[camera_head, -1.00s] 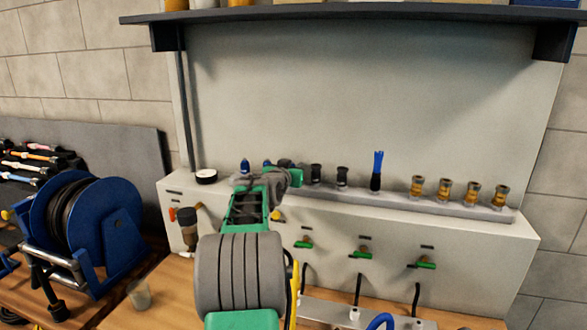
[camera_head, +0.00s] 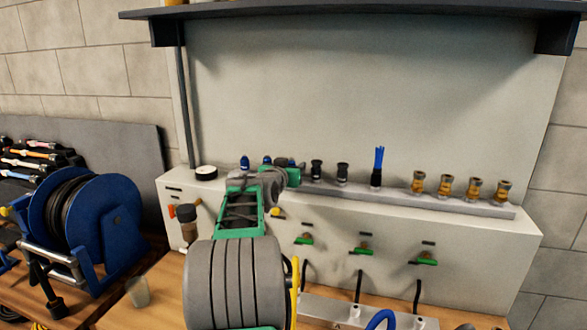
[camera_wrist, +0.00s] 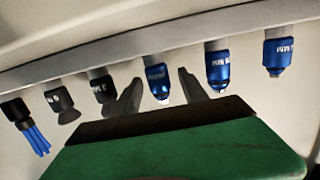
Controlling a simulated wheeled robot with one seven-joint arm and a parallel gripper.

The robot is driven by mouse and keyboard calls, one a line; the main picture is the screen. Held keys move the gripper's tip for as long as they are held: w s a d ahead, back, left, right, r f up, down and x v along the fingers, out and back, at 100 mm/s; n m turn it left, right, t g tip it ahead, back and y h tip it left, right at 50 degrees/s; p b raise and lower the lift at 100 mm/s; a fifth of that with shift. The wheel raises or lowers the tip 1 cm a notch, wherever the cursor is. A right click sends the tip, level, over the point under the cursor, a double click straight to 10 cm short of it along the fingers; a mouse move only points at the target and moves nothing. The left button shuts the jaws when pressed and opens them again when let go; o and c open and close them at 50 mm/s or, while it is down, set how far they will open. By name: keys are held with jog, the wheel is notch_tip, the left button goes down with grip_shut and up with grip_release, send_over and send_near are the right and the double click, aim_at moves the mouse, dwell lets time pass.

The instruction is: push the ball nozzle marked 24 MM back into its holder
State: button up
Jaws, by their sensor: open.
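Three blue nozzles stand in the rail. In the wrist view one blue nozzle (camera_wrist: 157,82) shows between the two fingers of my gripper (camera_wrist: 158,88). A second blue nozzle (camera_wrist: 217,68) and a third blue nozzle (camera_wrist: 279,52) are to its right. White markings on them are too small to read surely, so I cannot tell which one is 24 MM. My gripper is open, and I see no clear contact with the nozzle. In the head view my gripper (camera_head: 294,174) is at the rail's left part and partly hides the nozzles beside it.
The holder rail (camera_head: 408,198) also carries two black nozzles (camera_head: 316,170), a blue-bristled brush (camera_head: 377,168) and several brass fittings (camera_head: 445,186). A white round lid (camera_head: 206,173) lies at the left. A dark shelf (camera_head: 350,14) hangs above. A blue hose reel (camera_head: 85,225) stands left.

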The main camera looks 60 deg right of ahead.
jog(key=b+v, duration=0.1)
jog(key=v, duration=0.3)
jog(key=shift+s+a, duration=0.1)
jog(key=shift+a, duration=0.3)
